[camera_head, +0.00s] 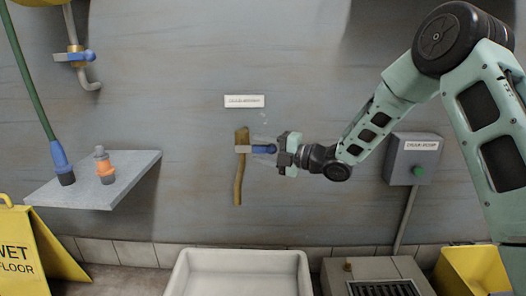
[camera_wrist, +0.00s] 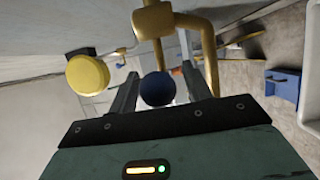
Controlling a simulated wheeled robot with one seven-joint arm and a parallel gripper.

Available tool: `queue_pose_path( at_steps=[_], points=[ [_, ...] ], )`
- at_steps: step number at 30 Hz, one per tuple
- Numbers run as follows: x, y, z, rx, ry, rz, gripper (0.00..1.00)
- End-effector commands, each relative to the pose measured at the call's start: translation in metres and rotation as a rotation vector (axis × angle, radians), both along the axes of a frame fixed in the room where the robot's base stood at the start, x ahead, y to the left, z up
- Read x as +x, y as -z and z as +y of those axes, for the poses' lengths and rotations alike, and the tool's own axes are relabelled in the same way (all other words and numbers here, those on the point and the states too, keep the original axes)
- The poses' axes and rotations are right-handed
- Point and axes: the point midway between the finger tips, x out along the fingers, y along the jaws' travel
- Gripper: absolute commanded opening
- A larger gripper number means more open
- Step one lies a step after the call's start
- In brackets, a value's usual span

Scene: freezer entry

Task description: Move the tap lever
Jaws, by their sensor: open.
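A brass pipe (camera_head: 239,180) stands on the grey wall, with a tap body and a blue tap lever (camera_head: 262,149) pointing right from it. My gripper (camera_head: 268,150) is at the lever's right end, reaching in from the right. In the wrist view, the lever's round dark blue end (camera_wrist: 157,89) lies between the two open fingers (camera_wrist: 160,90), with gaps visible on both sides. The brass pipe (camera_wrist: 205,60) is beyond it. I cannot tell whether any finger touches the lever. A second tap with a blue lever (camera_head: 75,56) is at upper left.
A white sink (camera_head: 238,286) stands below the pipe. A shelf (camera_head: 95,182) at left holds an orange-and-grey fitting (camera_head: 104,165) and a blue nozzle (camera_head: 61,163). A grey box with a green button (camera_head: 413,160) is at right. A yellow floor sign (camera_head: 35,245) stands at lower left.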

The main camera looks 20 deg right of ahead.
Motion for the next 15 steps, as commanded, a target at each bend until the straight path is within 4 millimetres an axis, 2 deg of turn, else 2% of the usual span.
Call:
queue_pose_path(
  at_steps=[5, 10, 15],
  points=[
    [-0.0001, -0.0001, -0.0001, 0.0, 0.0, 0.0, 0.49],
    [-0.0001, -0.0001, -0.0002, 0.0, 0.0, 0.0, 0.02],
    [-0.0002, -0.0008, -0.0004, -0.004, 0.0, 0.0, 0.0]
  ],
)
